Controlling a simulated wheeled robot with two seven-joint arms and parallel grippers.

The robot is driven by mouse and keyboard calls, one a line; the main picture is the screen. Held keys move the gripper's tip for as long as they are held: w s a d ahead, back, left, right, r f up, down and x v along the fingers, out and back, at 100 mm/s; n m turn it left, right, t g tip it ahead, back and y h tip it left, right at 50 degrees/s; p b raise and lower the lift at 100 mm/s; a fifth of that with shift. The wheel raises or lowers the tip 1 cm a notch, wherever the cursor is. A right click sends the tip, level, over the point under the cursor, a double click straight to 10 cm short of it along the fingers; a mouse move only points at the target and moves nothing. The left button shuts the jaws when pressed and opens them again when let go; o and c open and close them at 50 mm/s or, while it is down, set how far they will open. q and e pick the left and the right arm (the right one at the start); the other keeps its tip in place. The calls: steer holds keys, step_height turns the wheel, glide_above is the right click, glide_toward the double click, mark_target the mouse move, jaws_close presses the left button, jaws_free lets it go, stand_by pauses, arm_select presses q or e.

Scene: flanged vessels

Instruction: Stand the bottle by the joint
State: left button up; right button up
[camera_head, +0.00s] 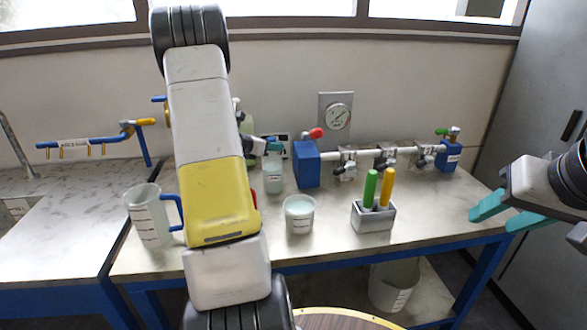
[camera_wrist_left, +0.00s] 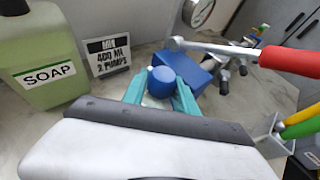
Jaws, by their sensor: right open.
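The bottle (camera_head: 273,180) is a small pale translucent container with a label, upright at the back of the bench, left of the blue block of the pipe run. Its blue cap (camera_wrist_left: 162,82) shows in the left wrist view. My left gripper (camera_head: 267,147) is at the bottle's top, its teal fingers on both sides just below the cap, shut on it. I cannot tell whether the bottle's base touches the bench. The joint is likely on the pipe run (camera_head: 365,153), with a blue block (camera_head: 306,164) at its left end. My right gripper (camera_head: 497,214) is open and empty at the bench's right edge.
A red-handled valve (camera_wrist_left: 290,61) is close right of the bottle. A soap jug (camera_wrist_left: 40,55) and a sign (camera_wrist_left: 108,57) stand left of it. A beaker (camera_head: 299,214), a holder (camera_head: 373,216) with green and yellow handles, and a measuring jug (camera_head: 148,215) stand nearer the front.

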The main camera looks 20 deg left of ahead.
arm_select(q)
jaws_close()
